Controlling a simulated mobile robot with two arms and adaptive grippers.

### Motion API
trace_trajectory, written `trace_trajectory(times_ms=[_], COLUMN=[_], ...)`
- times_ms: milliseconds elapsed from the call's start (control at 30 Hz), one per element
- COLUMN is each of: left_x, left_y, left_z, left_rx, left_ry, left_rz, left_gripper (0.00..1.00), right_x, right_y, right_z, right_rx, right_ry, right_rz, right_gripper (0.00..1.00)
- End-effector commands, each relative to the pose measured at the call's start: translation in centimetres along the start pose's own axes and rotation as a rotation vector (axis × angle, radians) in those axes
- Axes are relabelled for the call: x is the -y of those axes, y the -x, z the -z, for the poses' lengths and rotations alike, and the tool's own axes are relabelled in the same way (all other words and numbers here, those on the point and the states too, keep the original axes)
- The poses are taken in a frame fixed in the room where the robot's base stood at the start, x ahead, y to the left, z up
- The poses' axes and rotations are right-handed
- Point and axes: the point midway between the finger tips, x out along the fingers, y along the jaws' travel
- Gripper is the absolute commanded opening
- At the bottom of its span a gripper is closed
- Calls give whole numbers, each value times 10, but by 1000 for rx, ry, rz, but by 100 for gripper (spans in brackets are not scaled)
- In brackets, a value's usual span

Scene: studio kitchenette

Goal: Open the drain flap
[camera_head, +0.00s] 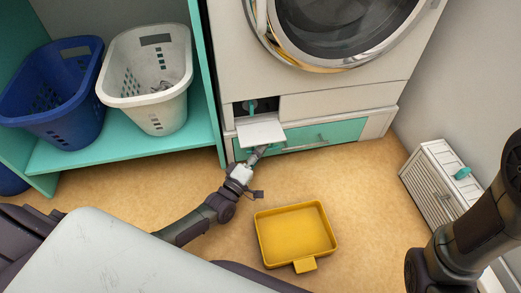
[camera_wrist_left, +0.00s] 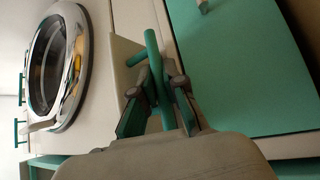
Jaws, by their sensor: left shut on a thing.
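The drain flap (camera_head: 261,132) is a small pale panel low on the front of the white washing machine (camera_head: 335,103). It is swung down and out, leaving a dark opening (camera_head: 262,105) with a teal part inside. My left gripper (camera_head: 258,152) is at the flap's outer edge, partly hidden by it. In the left wrist view, the fingers of my left gripper (camera_wrist_left: 152,88) are shut on a teal bar handle (camera_wrist_left: 153,52), with a pale panel edge beside it. My right arm shows at the right of the head view, but its gripper is out of frame.
A teal drawer (camera_head: 325,136) lies below the flap. A yellow tray (camera_head: 297,235) stands on the floor in front. Blue (camera_head: 50,95) and white (camera_head: 150,90) baskets sit on the teal shelf at left. A small slatted white cabinet (camera_head: 433,185) stands at right.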

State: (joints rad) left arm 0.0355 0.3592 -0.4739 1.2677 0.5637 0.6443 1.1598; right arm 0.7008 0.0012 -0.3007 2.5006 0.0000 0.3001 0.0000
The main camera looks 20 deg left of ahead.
Motion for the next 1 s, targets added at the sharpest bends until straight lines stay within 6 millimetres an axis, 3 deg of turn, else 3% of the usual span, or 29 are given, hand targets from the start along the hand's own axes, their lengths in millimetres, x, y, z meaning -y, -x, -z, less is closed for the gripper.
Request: trace_trajectory(times_ms=[67, 100, 267, 667, 1000], left_x=[0, 0, -1, 0, 1], left_y=[0, 0, 0, 8, 76], left_z=[1, 1, 1, 0, 0], left_rx=[-1, -1, -1, 0, 1], left_ry=[-1, -1, 0, 1, 0], left_rz=[-1, -1, -1, 1, 4], left_gripper=[0, 12, 37, 37, 37], right_x=[0, 0, 0, -1, 0], right_y=[0, 0, 0, 1, 0], right_z=[0, 0, 0, -2, -1], right_rx=[0, 1, 1, 5, 2], right_ry=[0, 0, 0, 0, 0], right_rz=[0, 0, 0, -6, -2], right_gripper=[40, 40, 40, 40, 40])
